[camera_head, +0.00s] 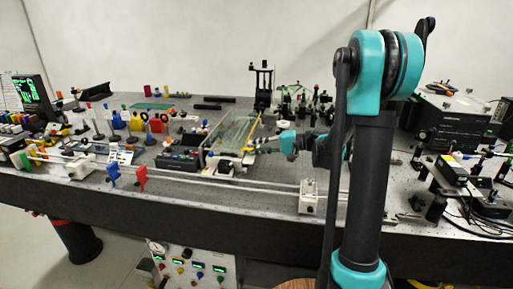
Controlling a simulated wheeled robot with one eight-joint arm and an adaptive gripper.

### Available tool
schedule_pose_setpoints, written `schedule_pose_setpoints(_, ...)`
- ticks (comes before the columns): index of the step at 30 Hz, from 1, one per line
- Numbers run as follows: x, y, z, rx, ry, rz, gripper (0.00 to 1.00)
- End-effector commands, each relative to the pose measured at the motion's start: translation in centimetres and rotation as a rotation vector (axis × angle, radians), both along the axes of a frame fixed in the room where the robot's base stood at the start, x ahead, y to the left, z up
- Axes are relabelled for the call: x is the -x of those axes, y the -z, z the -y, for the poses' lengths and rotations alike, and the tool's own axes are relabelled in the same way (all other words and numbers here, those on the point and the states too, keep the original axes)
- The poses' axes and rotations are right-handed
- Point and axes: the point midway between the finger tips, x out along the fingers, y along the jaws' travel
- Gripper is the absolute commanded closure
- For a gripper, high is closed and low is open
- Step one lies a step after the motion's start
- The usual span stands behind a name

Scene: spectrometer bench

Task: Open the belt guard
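A clear, glass-like cover (231,131) sits on a pale low housing (226,162) in the middle of the bench, and I take it to be the belt guard. A yellow strip (254,130) runs along its right side. The cover looks tilted, but I cannot tell its exact angle. My gripper (252,145) reaches in from the right, close to the lower end of the yellow strip. I cannot tell whether it touches the strip or the cover. The fingers are too small to show whether they are open or shut.
My arm blocks part of the bench right of centre. Two pale rails (250,183) run along the front to a white carriage block (308,198). A black post stand (262,84) rises behind the cover. Coloured optics crowd the left; a black instrument box (447,119) stands right.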

Motion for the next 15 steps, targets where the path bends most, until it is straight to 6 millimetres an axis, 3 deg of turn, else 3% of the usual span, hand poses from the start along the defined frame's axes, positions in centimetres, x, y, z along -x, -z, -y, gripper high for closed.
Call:
schedule_pose_setpoints(3,0.00,0.00,0.01,0.000,0.000,0.000,1.00)
schedule_pose_setpoints(15,0.01,0.00,0.02,0.001,0.000,0.000,1.00)
